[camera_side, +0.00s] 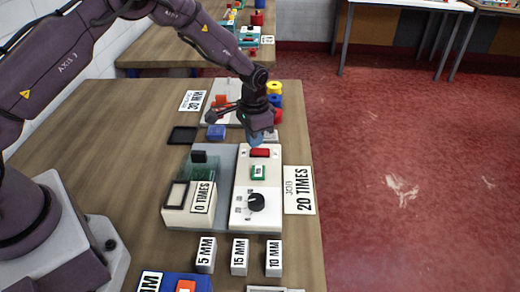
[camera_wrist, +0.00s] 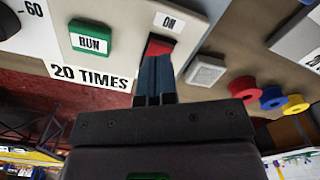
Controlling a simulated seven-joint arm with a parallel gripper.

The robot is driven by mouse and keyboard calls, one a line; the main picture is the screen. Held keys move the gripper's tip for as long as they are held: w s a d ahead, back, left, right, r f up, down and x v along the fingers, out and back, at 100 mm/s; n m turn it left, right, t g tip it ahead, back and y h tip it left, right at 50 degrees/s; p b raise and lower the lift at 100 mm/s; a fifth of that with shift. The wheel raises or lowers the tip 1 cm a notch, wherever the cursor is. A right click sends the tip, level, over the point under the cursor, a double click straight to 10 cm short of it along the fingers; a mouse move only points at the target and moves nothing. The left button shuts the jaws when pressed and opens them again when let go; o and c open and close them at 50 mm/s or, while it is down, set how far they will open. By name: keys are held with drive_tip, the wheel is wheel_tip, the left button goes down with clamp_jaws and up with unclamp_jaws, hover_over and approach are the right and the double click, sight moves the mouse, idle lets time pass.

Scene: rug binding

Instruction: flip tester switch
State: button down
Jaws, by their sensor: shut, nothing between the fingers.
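The tester (camera_side: 271,222) is a white box with a black dial (camera_side: 257,202), a green button (camera_side: 258,172) and a red rocker switch (camera_side: 262,152) at its far end. In the wrist view the red switch (camera_wrist: 161,47) sits below an "ON" label, to the right of the green "RUN" button (camera_wrist: 91,39). My gripper (camera_side: 255,142) is shut and empty, pointing down at the switch end of the tester. In the wrist view its closed fingertips (camera_wrist: 157,60) overlap the near part of the switch. I cannot tell whether they touch it. The fingers hide part of the switch.
A "20 TIMES" card (camera_side: 299,190) lies right of the tester. A "0 TIMES" counter box (camera_side: 190,205) stands on its left. Small blocks marked 5 MM (camera_side: 206,255), 15 MM and 10 MM stand in front. Coloured spools (camera_side: 274,88) are behind. The table's left is mostly clear.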

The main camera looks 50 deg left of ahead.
sight(255, 150)
drive_tip(key=shift+f, duration=1)
idle(0.3)
drive_tip(key=shift+r, duration=3.55)
drive_tip(key=s, duration=0.1)
drive_tip(key=s+f, duration=0.1)
drive_tip(key=shift+s+n+g, duration=0.3)
drive_tip(key=shift+s+g, duration=0.05)
drive_tip(key=shift+g, duration=0.05)
drive_tip(key=s+r+n+t, duration=0.2)
drive_tip(key=s+r+t, duration=0.4)
drive_tip(key=s+r, duration=1.9)
drive_tip(key=shift+s+a+r, duration=0.15)
drive_tip(key=shift+s+a, duration=0.1)
drive_tip(key=shift+s, duration=0.4)
